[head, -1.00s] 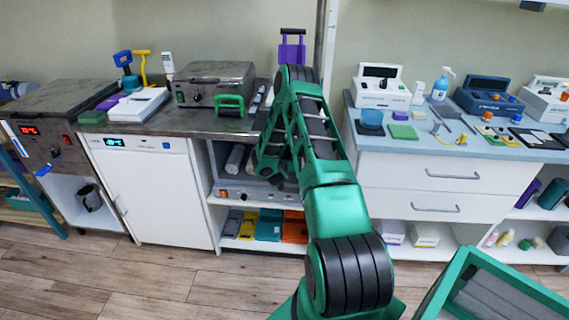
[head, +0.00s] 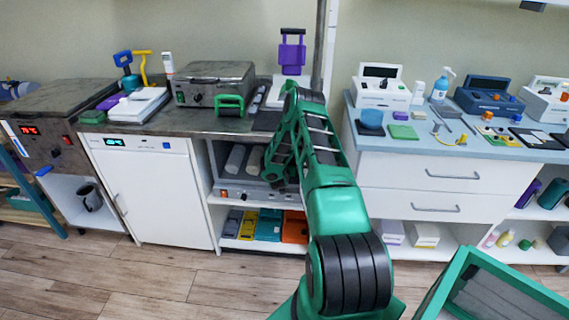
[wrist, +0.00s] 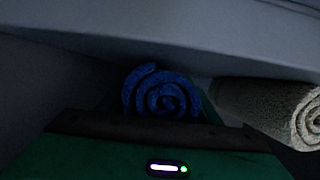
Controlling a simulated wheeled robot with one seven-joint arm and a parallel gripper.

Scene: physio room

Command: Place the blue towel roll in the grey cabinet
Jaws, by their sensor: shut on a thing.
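The blue towel roll (wrist: 160,92) shows end-on as a spiral in the wrist view, held in my gripper (wrist: 160,118). The wrist view is dark, with a pale surface close above the roll. In the head view my gripper (head: 275,175) reaches into the open front of the grey cabinet (head: 245,191), under the counter. The arm hides the blue roll there. I cannot tell whether the roll touches the cabinet floor. A beige-grey towel roll (wrist: 275,108) lies to its right in the wrist view, apart from it.
Two grey rolls (head: 236,158) lie inside the cabinet, left of my gripper. A shelf below holds several coloured boxes (head: 268,225). A white-fronted unit (head: 150,195) stands left and white drawers (head: 435,190) right. A green-rimmed bin (head: 450,285) is at lower right.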

